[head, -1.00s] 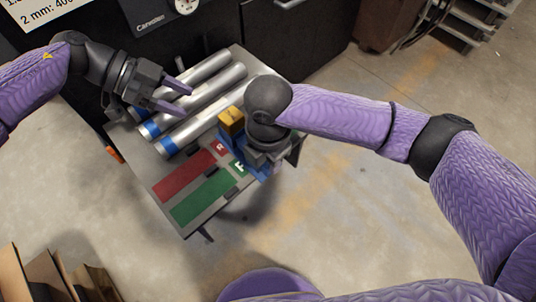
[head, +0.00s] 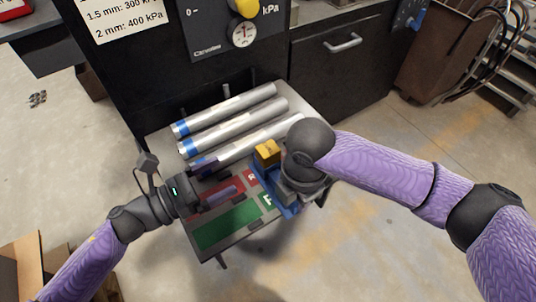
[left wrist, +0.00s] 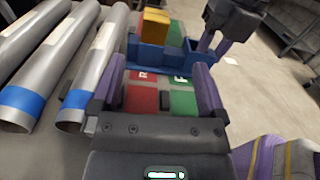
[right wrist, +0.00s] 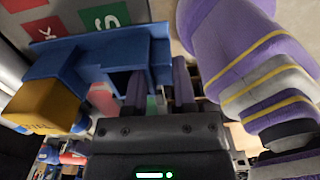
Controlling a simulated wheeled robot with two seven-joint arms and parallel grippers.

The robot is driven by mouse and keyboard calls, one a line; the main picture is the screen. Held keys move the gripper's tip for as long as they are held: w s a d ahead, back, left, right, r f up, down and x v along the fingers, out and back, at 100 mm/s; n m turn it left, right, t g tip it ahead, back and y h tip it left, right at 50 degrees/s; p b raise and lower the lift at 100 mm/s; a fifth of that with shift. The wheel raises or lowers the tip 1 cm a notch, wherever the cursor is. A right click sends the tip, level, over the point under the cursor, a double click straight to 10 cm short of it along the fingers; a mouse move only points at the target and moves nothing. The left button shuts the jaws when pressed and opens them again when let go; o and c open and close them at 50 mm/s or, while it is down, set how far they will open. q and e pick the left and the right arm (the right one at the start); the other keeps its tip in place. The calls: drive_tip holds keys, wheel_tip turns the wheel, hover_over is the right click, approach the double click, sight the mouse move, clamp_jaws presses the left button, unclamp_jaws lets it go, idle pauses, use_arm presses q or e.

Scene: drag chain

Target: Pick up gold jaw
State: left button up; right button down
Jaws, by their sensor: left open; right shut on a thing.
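The gold jaw (head: 267,152) is a yellow-gold block at the far left end of a blue holder (head: 262,173) on the table. It shows at the top of the left wrist view (left wrist: 154,27) and at the left of the right wrist view (right wrist: 42,105). My left gripper (head: 222,178) is open and empty, left of the holder over the red and green pads; its fingers (left wrist: 160,66) point toward the holder and the jaw. My right gripper (right wrist: 158,88) is shut on the blue holder's end away from the gold jaw. In the head view my right arm hides that grip.
Several silver tubes (head: 235,125) with blue bands lie behind the pads. A red pad (head: 225,187) and a green pad (head: 228,225) mark the table (head: 225,248). A dark machine (head: 235,45) with a gauge stands behind. Cardboard boxes (head: 22,262) lie at lower left.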

sight(259, 155)
use_arm(q)
drive_tip(key=shift+s+f, duration=0.1)
drive_tip(key=shift+f, duration=0.1)
drive_tip(key=shift+m, duration=0.3)
drive_tip(key=x, duration=1.1)
drive_tip(key=shift+w, duration=0.45)
clamp_jaws()
